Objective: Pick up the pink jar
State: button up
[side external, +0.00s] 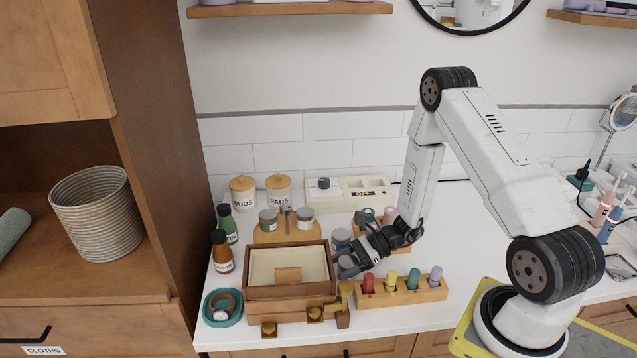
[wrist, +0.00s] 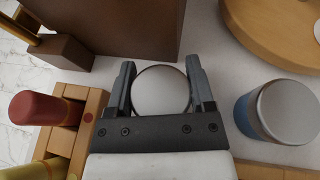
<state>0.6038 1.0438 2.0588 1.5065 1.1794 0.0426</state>
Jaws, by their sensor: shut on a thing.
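My gripper (wrist: 160,85) is shut on a jar with a round grey lid (wrist: 161,91), one finger on each side of it. The lid faces the wrist camera and the jar's side is hidden, so I cannot tell its colour there. In the side view my gripper (side external: 347,264) reaches down beside the brown wooden box, and the held jar is mostly covered by the fingers. I cannot tell whether it touches the counter. No plainly pink jar shows in either view.
A blue jar with a grey lid (wrist: 285,112) stands close by; it also shows in the side view (side external: 341,237). The brown box (side external: 290,291) is at the left. A wooden rack of coloured pegs (side external: 401,292) is in front. A round board (side external: 287,238) holds more jars.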

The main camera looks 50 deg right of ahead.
aim_at(342, 262)
jog(key=shift+r, duration=0.1)
notch_tip(342, 262, up, 18)
dwell(1.1)
jog(key=shift+w, duration=0.15)
dwell(0.5)
